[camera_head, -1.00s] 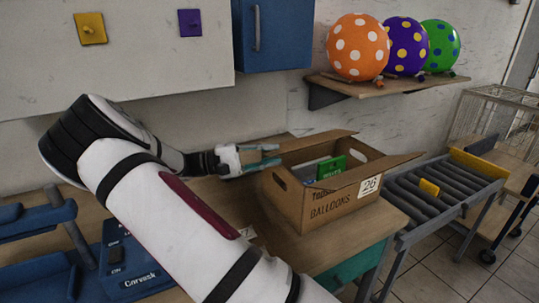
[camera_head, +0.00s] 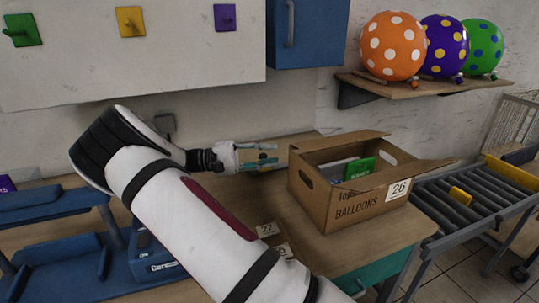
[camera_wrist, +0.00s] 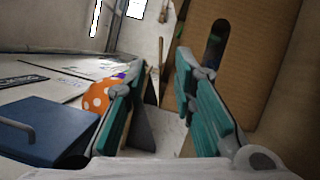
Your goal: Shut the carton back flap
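The brown balloon carton (camera_head: 328,208) stands on the wooden table, with a label reading 26 on its front. Its back flap (camera_head: 342,140) is open along the far edge, and a right flap (camera_head: 422,171) sticks out to the right. A green packet (camera_head: 359,168) shows inside. My gripper (camera_head: 276,162) is just left of the carton, close to its back left corner, with nothing held. In the wrist view, my gripper's teal fingers (camera_wrist: 160,108) are apart, and the carton's side wall (camera_wrist: 262,60) with its hand hole is by the right finger.
A shelf (camera_head: 420,88) with orange, purple and green dotted balloons hangs above. A blue cabinet (camera_head: 308,35) is on the wall. Paper labels (camera_head: 267,230) lie on the table.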

